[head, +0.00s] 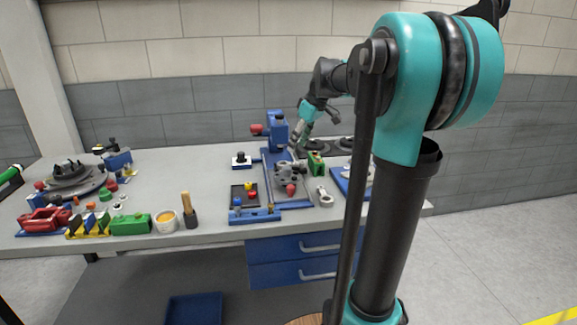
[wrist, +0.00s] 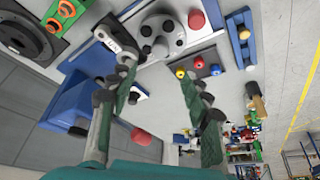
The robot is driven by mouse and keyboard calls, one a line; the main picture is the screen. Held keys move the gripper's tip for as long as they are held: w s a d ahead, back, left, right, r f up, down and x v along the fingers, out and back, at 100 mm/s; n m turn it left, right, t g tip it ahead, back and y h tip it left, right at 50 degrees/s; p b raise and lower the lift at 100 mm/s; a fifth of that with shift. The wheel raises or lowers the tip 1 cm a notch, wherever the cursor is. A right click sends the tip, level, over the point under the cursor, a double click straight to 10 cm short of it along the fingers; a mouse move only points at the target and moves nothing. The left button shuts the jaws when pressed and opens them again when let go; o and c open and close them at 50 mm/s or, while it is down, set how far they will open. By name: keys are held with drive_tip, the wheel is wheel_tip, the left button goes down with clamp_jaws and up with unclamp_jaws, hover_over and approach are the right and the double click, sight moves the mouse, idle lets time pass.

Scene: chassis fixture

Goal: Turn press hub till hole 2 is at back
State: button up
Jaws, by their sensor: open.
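The press hub (head: 290,174) is a grey round part with several dark holes or studs, sitting on the blue press base in the head view. It also shows at the top of the wrist view (wrist: 160,30). I cannot read which hole is number 2. The blue press column (head: 277,132) with a red knob (head: 257,129) stands behind the hub. My gripper (head: 298,143) is up beside the press column, above and behind the hub. In the wrist view my gripper (wrist: 165,75) has its two green-padded fingers wide apart, with nothing between them and the hub beyond the tips.
A dark tray (head: 244,196) with red and yellow knobs lies left of the hub. A red part (head: 291,190) is just in front of it. A green block (head: 316,163) stands right of it. A cup (head: 166,220) and several fixtures fill the bench's left front.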

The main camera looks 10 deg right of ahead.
sight(287, 167)
drive_tip(key=x, duration=1)
drive_tip(key=shift+w+a+f, duration=0.1)
drive_tip(key=shift+f, duration=0.3)
clamp_jaws()
